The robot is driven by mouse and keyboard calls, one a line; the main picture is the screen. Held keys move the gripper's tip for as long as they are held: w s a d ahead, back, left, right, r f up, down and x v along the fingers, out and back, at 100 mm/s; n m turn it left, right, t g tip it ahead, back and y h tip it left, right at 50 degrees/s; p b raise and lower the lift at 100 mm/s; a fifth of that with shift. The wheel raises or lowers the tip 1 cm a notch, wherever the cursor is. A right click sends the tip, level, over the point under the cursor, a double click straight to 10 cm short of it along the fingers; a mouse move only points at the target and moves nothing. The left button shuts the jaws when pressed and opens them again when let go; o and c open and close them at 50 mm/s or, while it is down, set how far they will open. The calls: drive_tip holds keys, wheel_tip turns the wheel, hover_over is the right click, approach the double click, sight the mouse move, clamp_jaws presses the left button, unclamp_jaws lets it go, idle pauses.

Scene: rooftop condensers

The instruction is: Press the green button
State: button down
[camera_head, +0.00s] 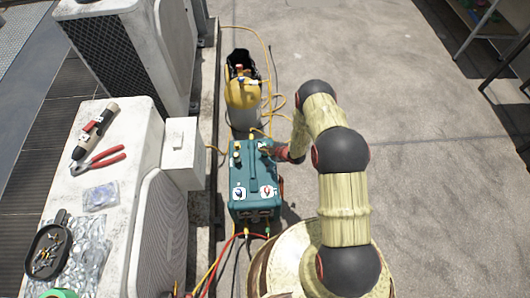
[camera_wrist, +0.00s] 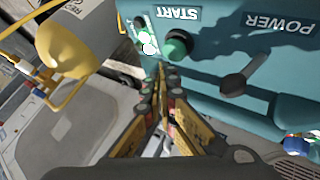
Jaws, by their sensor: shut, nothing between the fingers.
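The green button (camera_wrist: 178,46) shows in the wrist view on the teal machine (camera_wrist: 222,72), beside the white START label. The machine also shows in the head view (camera_head: 252,183), standing on the ground beside the condensers. My gripper (camera_wrist: 166,72) is shut and empty, its fingertips just below the green button in the wrist picture. I cannot tell whether they touch the panel. In the head view my gripper is at the machine's upper right, mostly hidden by my arm, and the button cannot be made out there.
A dark lever (camera_wrist: 243,82) sits under the POWER label. A yellow cylinder (camera_head: 243,93) stands behind the machine. Hoses (camera_head: 215,262) run from its front. A condenser (camera_head: 110,200) with tools on top stands at left. Open concrete (camera_head: 420,150) lies to the right.

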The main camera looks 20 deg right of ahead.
drive_tip(key=shift+r+p, duration=1.6)
drive_tip(key=shift+r, duration=0.9)
